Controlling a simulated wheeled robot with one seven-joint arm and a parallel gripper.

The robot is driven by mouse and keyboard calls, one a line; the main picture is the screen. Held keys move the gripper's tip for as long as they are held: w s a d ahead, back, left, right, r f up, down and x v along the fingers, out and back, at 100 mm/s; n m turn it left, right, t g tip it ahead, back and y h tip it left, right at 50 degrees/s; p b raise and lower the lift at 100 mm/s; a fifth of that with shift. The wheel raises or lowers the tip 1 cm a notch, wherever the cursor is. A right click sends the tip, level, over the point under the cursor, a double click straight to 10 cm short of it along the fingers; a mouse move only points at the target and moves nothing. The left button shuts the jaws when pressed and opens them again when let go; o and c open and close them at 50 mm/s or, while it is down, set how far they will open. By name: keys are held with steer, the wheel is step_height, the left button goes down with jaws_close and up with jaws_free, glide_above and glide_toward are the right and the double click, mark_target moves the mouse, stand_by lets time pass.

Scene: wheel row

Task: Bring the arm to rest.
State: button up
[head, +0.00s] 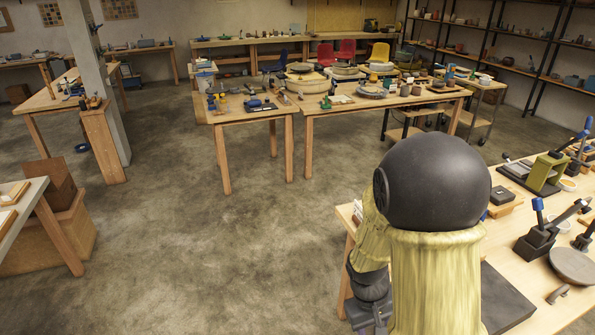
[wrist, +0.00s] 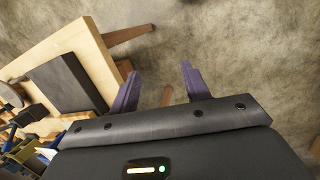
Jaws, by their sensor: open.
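My arm rises at the lower right of the head view, in front of the right-hand worktable (head: 542,292). The lower end of the arm hangs at that table's left edge, and the fingers are hidden in the head view. In the wrist view my gripper (wrist: 160,88) has its two purple fingers spread well apart. Nothing is between them but the concrete floor (wrist: 230,50) and part of a wooden table leg (wrist: 166,97) further off. The gripper is empty and beside the table's edge.
The worktable carries a dark slab (wrist: 62,82), a green device (head: 545,174), a black clamp-like tool (head: 537,240) and a round disc (head: 573,265). Open floor (head: 220,250) lies to the left. A long table (head: 385,102) with pottery stands behind, and a pillar (head: 95,80) stands further left.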

step_height(320, 180, up, 8)
steer(key=s+a+m+t+y, duration=0.1)
steer(key=s+m+t+y, duration=0.1)
steer(key=m+t, duration=0.1)
steer(key=shift+s+a+r+t, duration=0.15)
steer(key=shift+a+t, duration=0.15)
steer(key=shift+c, duration=1.2)
